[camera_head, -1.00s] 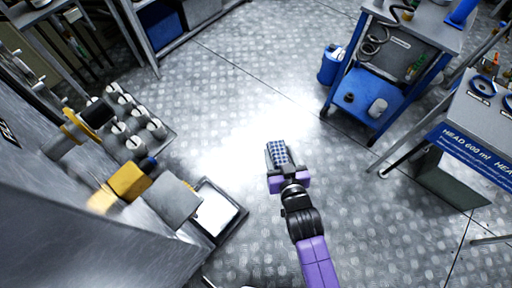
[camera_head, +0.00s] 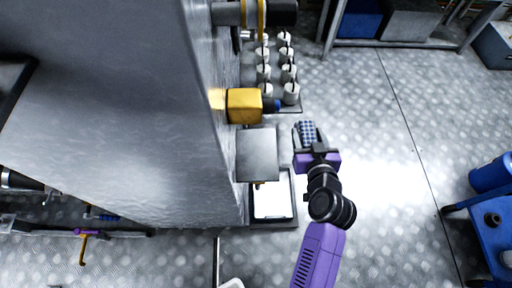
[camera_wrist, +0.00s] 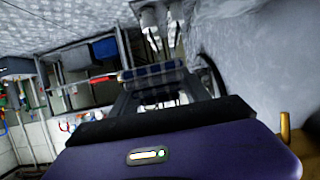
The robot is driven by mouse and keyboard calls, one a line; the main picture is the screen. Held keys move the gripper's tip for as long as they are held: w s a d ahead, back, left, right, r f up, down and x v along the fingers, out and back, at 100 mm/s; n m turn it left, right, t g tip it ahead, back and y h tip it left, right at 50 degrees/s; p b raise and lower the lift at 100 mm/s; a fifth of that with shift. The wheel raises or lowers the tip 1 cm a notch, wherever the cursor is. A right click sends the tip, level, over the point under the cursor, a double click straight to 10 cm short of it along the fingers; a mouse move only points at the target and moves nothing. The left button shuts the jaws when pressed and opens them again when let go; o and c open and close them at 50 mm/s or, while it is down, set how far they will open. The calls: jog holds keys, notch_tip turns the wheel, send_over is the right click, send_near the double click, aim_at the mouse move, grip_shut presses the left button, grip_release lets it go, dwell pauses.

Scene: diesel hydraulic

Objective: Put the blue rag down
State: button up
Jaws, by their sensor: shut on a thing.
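The blue rag (camera_head: 307,132) is a blue-and-white checked cloth, folded or rolled small. In the head view it sticks out from the front of my gripper (camera_head: 309,146), which is shut on it. In the wrist view the rag (camera_wrist: 152,72) lies across the fingertips of my gripper (camera_wrist: 155,90). The rag is held above the metal floor, apart from the tray and the machine to its left. The part of the rag between the fingers is hidden.
A large grey machine (camera_head: 130,110) fills the left. Its yellow block (camera_head: 244,105), a grey plate (camera_head: 257,155) and a tray (camera_head: 285,222) lie left of my gripper. White-capped cylinders (camera_head: 291,93) stand beyond. A blue cart (camera_head: 495,235) is at right. The floor (camera_head: 400,130) between is open.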

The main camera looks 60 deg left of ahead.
jog(key=p, duration=0.2)
send_over(255, 153)
jog(key=shift+w+d, duration=0.1)
jog(key=shift+w, duration=0.15)
notch_tip(255, 153, down, 2)
jog(key=shift+f, duration=0.2)
notch_tip(255, 153, down, 4)
jog(key=shift+r+b, duration=0.25)
jog(key=shift+b, duration=0.35)
jog(key=shift+s+f, duration=0.2)
jog(key=shift+f, duration=0.3)
jog(key=shift+f, duration=0.15)
jog(key=o, duration=1.4)
jog(key=shift+c, duration=0.2)
jog(key=shift+r, duration=0.2)
